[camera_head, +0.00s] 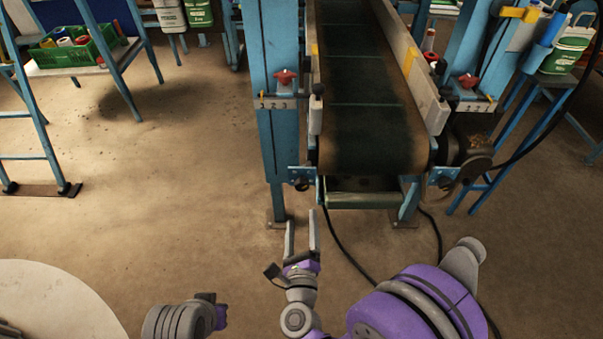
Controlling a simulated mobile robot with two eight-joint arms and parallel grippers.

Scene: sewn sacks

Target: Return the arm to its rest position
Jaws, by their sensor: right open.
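My right gripper (301,236) is at the bottom middle of the head view, with its two grey fingers apart and nothing between them. It points away from me, toward the near end of the conveyor (365,130), and appears in front of and just left of the green roller at that end. My purple and grey right arm fills the lower right. A grey and purple part of my own body shows at the bottom left of centre. No fingers of my left gripper can be seen.
Blue posts (270,110) flank the conveyor, and a black cable (345,258) lies on the floor below it. A table at the upper left bears a green crate (75,57). A pale round surface (55,300) is at the lower left. The brown floor (170,200) between is clear.

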